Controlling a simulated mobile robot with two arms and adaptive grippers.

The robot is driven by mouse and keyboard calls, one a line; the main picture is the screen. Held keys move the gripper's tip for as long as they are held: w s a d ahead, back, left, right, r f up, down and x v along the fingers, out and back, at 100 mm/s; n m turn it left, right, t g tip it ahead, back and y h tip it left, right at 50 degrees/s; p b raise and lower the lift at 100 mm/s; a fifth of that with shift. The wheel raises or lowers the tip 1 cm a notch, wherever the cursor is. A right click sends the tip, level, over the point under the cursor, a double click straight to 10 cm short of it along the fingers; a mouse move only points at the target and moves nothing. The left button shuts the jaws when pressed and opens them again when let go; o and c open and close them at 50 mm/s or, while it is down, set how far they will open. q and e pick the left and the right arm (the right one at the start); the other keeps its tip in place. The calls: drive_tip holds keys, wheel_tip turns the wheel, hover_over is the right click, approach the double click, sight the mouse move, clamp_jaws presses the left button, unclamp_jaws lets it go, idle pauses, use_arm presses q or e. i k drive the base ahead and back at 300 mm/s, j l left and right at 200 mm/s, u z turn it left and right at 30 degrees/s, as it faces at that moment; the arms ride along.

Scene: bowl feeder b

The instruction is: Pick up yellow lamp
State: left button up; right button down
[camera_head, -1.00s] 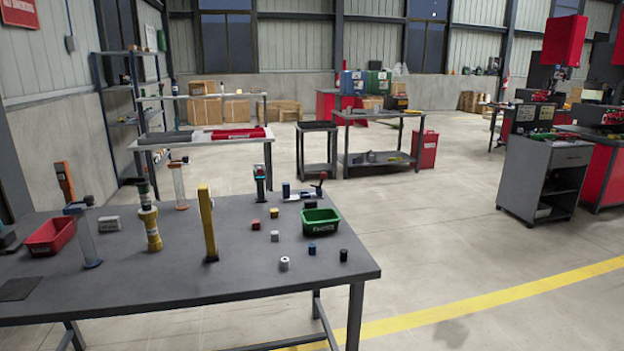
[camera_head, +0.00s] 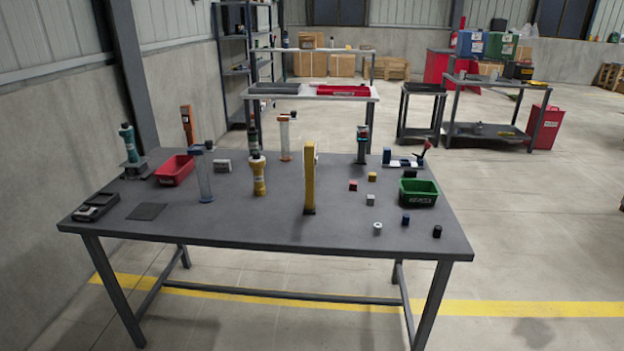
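Two yellow things stand upright on the grey table (camera_head: 270,226). One is a tall flat yellow bar-shaped lamp (camera_head: 310,180) with a dark foot, near the table's middle. The other is a shorter yellow torch-like body (camera_head: 259,178) with a dark top, just left of it. I cannot tell for certain which one is the yellow lamp. Neither of my grippers is in view, and nothing touches either yellow thing.
A clear cylinder (camera_head: 204,178) and a red bin (camera_head: 175,170) stand to the left. A green bin (camera_head: 418,193) and several small blocks and cylinders lie to the right. An orange upright lamp (camera_head: 187,124) stands behind. The table's front middle is clear.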

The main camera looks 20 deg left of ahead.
sight(309, 147)
drive_tip(key=z, duration=0.25)
drive_tip(key=j+z, duration=0.45)
drive_tip(key=j, duration=0.25)
drive_tip(key=j+z, duration=0.45)
drive_tip(key=j, duration=0.3)
